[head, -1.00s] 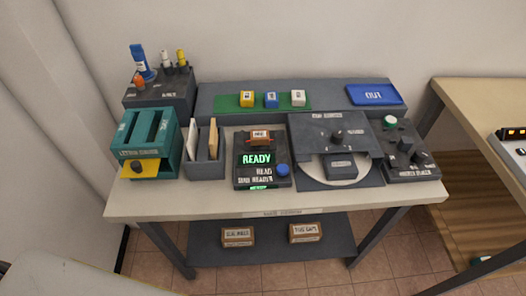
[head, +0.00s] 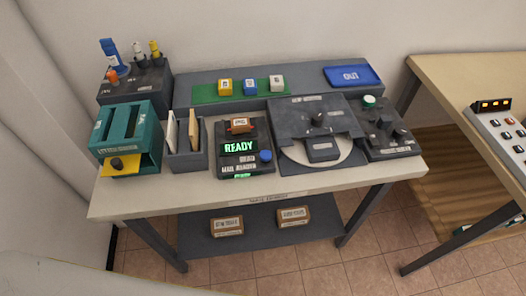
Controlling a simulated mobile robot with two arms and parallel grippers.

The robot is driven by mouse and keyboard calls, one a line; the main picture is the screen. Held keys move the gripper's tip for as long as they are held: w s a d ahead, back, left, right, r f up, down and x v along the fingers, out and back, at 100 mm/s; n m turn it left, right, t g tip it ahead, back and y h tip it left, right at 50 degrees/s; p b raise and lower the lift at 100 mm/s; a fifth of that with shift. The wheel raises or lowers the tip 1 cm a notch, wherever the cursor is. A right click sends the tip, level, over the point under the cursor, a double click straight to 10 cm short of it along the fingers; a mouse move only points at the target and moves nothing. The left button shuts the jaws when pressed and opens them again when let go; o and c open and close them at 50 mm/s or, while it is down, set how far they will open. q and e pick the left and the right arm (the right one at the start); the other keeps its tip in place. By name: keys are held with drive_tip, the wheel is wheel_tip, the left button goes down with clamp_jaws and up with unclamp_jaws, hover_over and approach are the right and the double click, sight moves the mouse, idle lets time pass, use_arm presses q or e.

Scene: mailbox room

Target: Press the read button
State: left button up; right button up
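The mail reader (head: 229,164) is a dark box in the middle of the table, with a lit green READY display (head: 238,147). A round blue button (head: 265,155) sits at its right, beside the lettering READ. Neither of my grippers shows in the head view.
A teal letter unit (head: 128,138) with a yellow tray and a grey letter holder (head: 188,160) stand left of the reader. A round-plate device (head: 312,120) and a knob panel (head: 385,135) stand right. The table's front strip (head: 300,184) is clear. Another table (head: 440,85) stands at the right.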

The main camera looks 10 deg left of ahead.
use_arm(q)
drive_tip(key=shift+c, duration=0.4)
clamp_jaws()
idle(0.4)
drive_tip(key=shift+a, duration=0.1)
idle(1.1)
